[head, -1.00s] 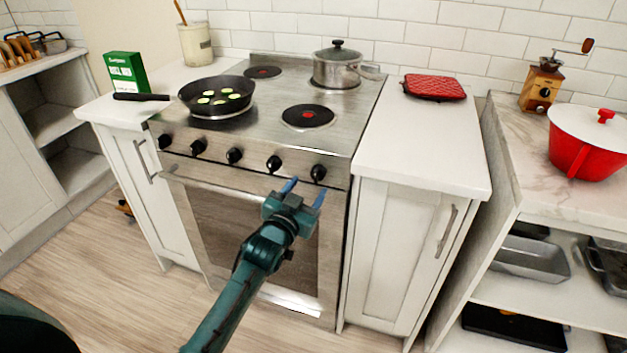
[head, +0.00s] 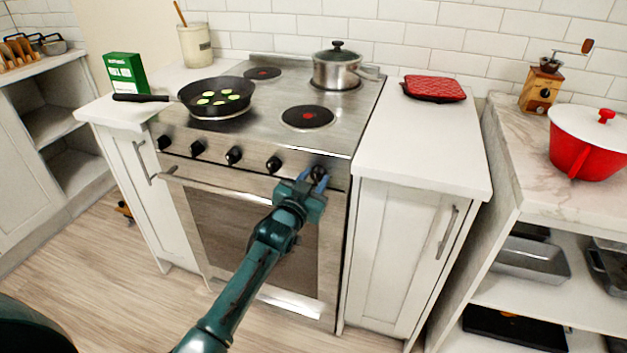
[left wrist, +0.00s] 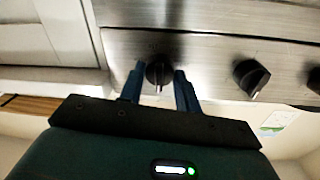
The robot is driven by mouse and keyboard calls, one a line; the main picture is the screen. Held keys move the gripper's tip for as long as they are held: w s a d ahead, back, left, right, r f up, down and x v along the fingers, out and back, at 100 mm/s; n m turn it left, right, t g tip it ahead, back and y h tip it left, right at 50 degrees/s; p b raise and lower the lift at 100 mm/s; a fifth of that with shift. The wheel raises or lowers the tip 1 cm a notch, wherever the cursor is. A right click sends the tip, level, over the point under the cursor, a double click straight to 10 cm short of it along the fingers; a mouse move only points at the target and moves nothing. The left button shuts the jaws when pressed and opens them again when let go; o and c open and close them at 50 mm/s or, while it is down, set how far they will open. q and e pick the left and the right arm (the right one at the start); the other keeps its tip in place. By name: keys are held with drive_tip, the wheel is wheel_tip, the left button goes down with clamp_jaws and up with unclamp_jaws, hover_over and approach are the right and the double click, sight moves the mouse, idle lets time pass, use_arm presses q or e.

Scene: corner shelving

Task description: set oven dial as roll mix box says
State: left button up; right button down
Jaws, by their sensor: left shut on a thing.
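The oven front carries a row of black dials; the rightmost dial (head: 319,173) in the head view has my left gripper (head: 311,180) at it. In the left wrist view, the fingers of my left gripper (left wrist: 159,76) are on either side of this black dial (left wrist: 158,71), shut on it. A pale mark on the dial points to the bottom of that view. A green box (head: 126,74) with a white panel, the likely roll mix box, stands on the left counter; its print is too small to read. My right gripper is not in view.
The oven door handle (head: 215,185) runs just below the dials. A black pan (head: 217,97) with green slices and a lidded steel pot (head: 337,68) stand on the stove. Neighbouring dials (head: 273,164) are close on the left. The floor in front is clear.

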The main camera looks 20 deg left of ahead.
use_arm(q)
drive_tip(key=c, duration=0.4)
